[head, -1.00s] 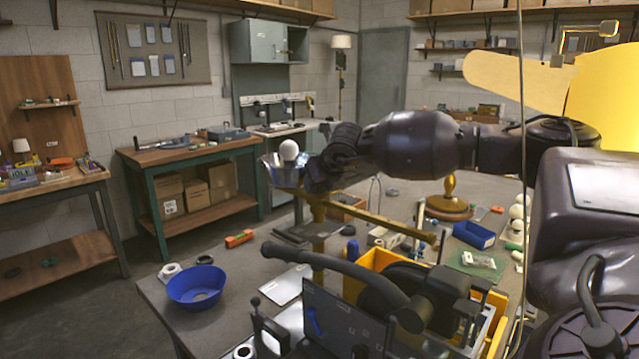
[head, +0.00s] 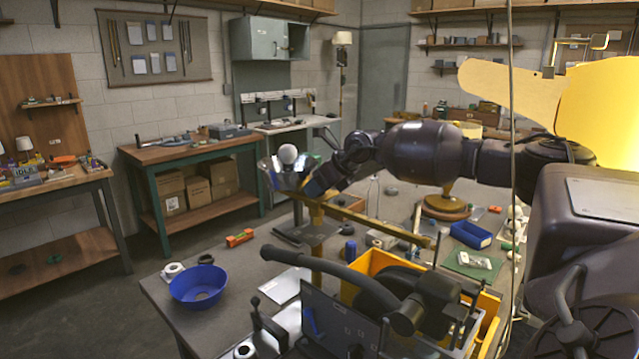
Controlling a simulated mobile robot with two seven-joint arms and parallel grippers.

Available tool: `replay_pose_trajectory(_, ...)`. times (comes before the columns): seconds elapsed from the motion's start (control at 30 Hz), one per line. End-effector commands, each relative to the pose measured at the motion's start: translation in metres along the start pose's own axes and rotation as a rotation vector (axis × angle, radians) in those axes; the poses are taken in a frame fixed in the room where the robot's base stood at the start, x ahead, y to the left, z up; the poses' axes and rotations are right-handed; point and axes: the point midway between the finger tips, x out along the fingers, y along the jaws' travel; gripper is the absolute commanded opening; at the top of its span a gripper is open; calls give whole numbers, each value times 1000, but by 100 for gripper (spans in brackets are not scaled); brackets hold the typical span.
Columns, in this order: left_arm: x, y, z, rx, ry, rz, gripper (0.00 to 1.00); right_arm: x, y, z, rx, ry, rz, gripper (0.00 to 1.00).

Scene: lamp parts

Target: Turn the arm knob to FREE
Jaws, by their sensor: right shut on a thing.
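A brass lamp stands on the workbench, with an upright post (head: 317,236) and a long arm (head: 385,222) sloping down to the right. A white bulb (head: 288,153) sits in a clear shade (head: 284,177) at the arm's upper left end. My right gripper (head: 316,187) reaches in from the right and is shut at the joint where post and arm meet. The arm knob is hidden behind its fingers, so its setting cannot be read. My left gripper is not in view.
A blue bowl (head: 198,287) and an orange level (head: 240,238) lie on the workbench (head: 228,328). A yellow bin (head: 372,262) and black equipment (head: 345,325) crowd the front. A blue tray (head: 472,235) is at the right.

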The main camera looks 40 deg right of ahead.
Motion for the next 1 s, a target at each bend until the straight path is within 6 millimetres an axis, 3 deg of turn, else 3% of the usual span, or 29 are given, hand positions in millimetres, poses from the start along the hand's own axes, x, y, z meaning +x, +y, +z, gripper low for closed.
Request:
replay_pose_trajectory(0.27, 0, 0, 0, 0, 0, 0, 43, 1, -2, 0, -126, 0, 132, 22)
replay_pose_trajectory(1.0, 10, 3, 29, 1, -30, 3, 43, 2, -4, 0, -374, 3, 372, 22)
